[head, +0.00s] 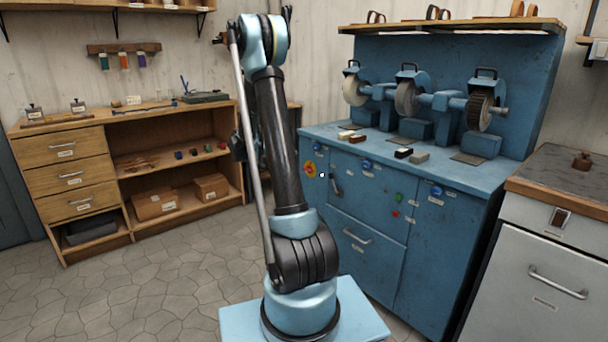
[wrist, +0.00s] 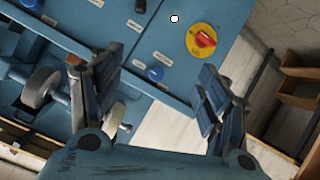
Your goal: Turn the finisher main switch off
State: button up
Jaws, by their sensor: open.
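The finisher main switch is a red rotary handle on a round yellow plate (head: 310,169), at the upper left of the blue finisher cabinet's front (head: 372,199). It also shows in the wrist view (wrist: 201,41), where the red handle lies slanted across the yellow disc. My gripper (wrist: 142,65) is open with nothing between its fingers. In the wrist view the switch is beyond the fingertips, above the right finger, and apart from both. In the head view my arm hides most of the gripper.
Blue knobs (head: 365,163) and green and red buttons (head: 398,198) share the cabinet front. Grinding and brush wheels (head: 407,98) stand on its top. A grey cabinet (head: 540,262) stands at right, a wooden shelf unit (head: 122,139) at left.

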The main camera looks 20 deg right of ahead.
jog(key=w+f+m+h, duration=0.2)
jog(key=w+f, duration=0.5)
jog(key=w, duration=0.1)
jog(key=m+t+h, duration=0.2)
jog(key=h, duration=0.1)
send_near(308, 170)
jog(key=w+x, duration=0.1)
jog(key=x, duration=0.7)
jog(key=shift+w+f, duration=0.25)
jog(key=shift+w, duration=0.25)
jog(key=shift+d, duration=0.1)
jog(key=shift+c, duration=0.4)
jog(key=c, duration=1)
